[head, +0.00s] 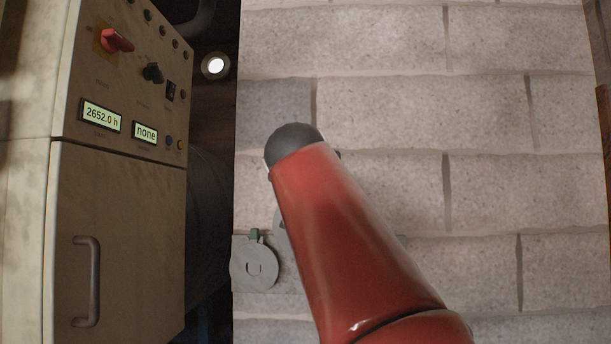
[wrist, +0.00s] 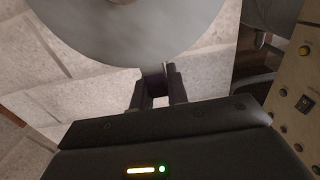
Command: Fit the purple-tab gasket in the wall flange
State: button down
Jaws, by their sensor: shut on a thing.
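In the head view my red arm hides the gripper and the held gasket. I cannot make out the wall flange for certain in either view.
In the head view a grey disc with a green tab (head: 253,266) is at the wall, lower left of my arm. Part of another grey round piece (head: 280,226) shows behind the arm. A control cabinet (head: 115,215) stands at left. The block wall (head: 500,115) is bare at right.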

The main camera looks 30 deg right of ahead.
notch_tip(320, 180, up, 2)
jog(key=shift+p, duration=0.6)
jog(key=shift+r, duration=1.05)
